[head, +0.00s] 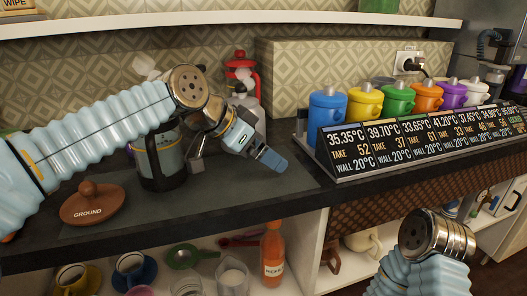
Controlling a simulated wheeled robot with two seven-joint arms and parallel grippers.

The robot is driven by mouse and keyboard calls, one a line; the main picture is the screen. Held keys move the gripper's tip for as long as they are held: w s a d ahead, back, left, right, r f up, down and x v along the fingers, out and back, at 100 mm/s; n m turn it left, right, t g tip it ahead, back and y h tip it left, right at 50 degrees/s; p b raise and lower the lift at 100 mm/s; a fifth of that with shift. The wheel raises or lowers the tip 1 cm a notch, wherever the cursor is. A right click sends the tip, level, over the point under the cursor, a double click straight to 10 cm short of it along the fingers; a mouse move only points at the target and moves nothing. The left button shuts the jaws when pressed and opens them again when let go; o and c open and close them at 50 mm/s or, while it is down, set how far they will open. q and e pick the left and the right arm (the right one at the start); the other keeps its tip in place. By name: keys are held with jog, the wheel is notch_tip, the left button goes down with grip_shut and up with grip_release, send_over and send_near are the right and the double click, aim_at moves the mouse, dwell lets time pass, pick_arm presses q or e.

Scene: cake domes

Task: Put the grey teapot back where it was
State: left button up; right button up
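A grey pot (256,113) with a dark knob, seemingly the grey teapot, stands on the dark counter behind my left gripper, which hides part of it. My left gripper (270,159) is in front of the pot and points down to the right. Its fingers overlap in this view, so I cannot tell whether they are open or shut, and I see nothing clearly held. My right arm's wrist (420,234) is at the lower right, in front of the counter; its gripper fingers are not in view.
A brown GROUND lid (88,203) lies at left. A red pot (241,69) is behind. Coloured canisters (327,106) stand behind a temperature board (420,140). Cups and bottles fill the shelf below.

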pick_arm(q)
jog(key=shift+v, duration=3.25)
